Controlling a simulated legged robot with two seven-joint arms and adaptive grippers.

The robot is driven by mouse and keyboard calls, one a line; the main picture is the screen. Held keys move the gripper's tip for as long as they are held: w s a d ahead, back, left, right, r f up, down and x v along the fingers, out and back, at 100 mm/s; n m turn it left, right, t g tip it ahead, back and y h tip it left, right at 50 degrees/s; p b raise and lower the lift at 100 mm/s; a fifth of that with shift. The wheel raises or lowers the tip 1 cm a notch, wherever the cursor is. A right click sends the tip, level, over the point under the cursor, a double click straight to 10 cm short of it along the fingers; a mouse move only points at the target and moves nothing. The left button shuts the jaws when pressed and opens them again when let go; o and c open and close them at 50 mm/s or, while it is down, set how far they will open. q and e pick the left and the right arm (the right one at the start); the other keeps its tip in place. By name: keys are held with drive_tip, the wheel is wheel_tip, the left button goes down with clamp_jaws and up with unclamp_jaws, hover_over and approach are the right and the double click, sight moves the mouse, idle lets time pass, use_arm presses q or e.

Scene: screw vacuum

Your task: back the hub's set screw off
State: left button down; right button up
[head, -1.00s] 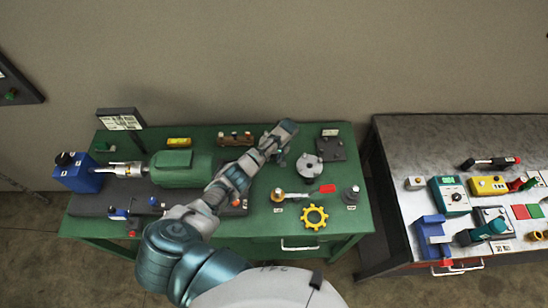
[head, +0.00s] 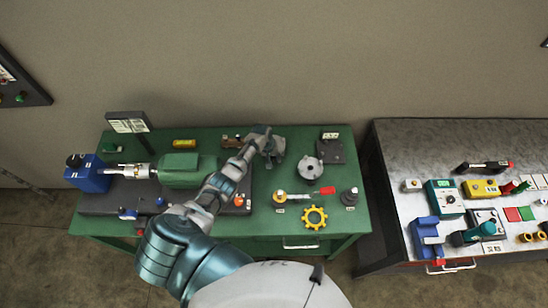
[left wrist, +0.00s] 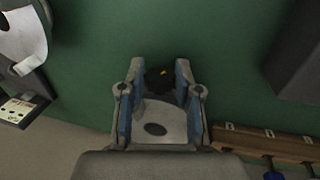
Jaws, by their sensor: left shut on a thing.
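My left gripper (head: 272,150) is over the back middle of the green table, between the wooden tool rack and the round grey part. In the left wrist view its blue-lined fingers (left wrist: 160,85) are shut on a dark piece (left wrist: 160,78) with a small orange spot; I cannot tell its full shape. A green motor (head: 180,170) lies on a dark base at the left, with a silver shaft fitting (head: 135,171) at its left end. A round grey part (head: 309,169) with a central hole sits at the right. I cannot tell which is the hub, and no set screw can be made out. My right gripper is not in view.
The wooden rack (head: 231,141) stands at the back; it also shows in the left wrist view (left wrist: 265,145). A blue box (head: 88,176) is at the left end. A grey table (head: 400,150) stands right.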

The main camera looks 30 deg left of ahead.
use_arm(q)
drive_tip(key=shift+s+a+f+t+h, duration=0.1)
drive_tip(key=shift+s+f+t+h, duration=0.15)
drive_tip(key=shift+h, duration=0.25)
drive_tip(key=c, duration=0.8)
unclamp_jaws()
drive_tip(key=shift+w, duration=0.15)
drive_tip(key=shift+r, duration=0.1)
drive_tip(key=shift+a+r+t+h, duration=0.25)
drive_tip(key=shift+r+h, duration=0.05)
drive_tip(key=shift+r, duration=0.25)
drive_tip(key=v, duration=1)
drive_tip(key=shift+r, duration=0.3)
